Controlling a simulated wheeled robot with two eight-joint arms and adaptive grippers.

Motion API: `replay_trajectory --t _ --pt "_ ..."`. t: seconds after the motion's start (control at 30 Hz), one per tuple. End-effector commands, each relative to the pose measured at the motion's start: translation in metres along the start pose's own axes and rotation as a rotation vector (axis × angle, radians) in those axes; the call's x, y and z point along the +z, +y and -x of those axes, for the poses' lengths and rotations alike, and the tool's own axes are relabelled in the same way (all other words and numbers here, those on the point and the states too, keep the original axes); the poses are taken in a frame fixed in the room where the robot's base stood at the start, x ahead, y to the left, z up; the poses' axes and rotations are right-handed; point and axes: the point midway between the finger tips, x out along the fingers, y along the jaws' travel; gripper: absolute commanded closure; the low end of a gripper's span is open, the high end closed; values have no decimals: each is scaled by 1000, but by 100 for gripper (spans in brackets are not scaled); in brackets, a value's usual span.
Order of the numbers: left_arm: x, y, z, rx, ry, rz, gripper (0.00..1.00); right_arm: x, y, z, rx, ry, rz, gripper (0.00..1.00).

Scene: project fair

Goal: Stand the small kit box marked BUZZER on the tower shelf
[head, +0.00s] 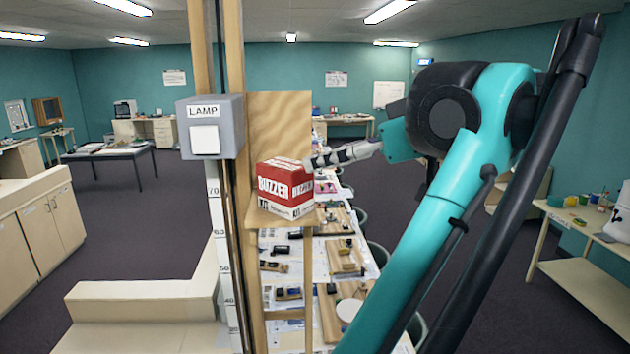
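The small red and white kit box marked BUZZER (284,190) is upright on the small wooden tower shelf (259,214), in front of the shelf's wooden back panel (282,115). Its front and right faces show. My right gripper (312,162) reaches in from the right, its fingers pointing left at the box's upper right edge. The fingers overlap in this side view, so I cannot tell whether they are open, shut or touching the box. My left gripper is not in view.
A grey LAMP switch box (211,127) is on the tower, left of the shelf. A number scale (221,255) runs down the tower. Behind and below, a long table (371,269) holds boards and parts. A cream bench (145,305) stands at the lower left.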

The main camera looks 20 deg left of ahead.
Motion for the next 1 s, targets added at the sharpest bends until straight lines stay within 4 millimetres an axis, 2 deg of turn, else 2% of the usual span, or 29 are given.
replay_trajectory --t 0.3,0.37,0.47,0.57,0.6,0.67,0.7,0.9,1.0 --pt "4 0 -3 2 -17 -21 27 0 0 0 0 0 0 60" --pt "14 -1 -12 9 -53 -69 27 0 0 0 0 0 0 60" --pt "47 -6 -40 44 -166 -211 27 0 0 0 0 0 0 60" --pt "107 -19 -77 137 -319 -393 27 0 0 0 0 0 0 60" --pt "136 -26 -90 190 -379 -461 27 0 0 0 0 0 0 60" --pt "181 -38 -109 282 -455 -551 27 0 0 0 0 0 0 60" --pt "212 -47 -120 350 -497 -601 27 0 0 0 0 0 0 60" --pt "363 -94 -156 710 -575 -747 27 0 0 0 0 0 0 60" --pt "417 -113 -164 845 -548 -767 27 0 0 0 0 0 0 60"
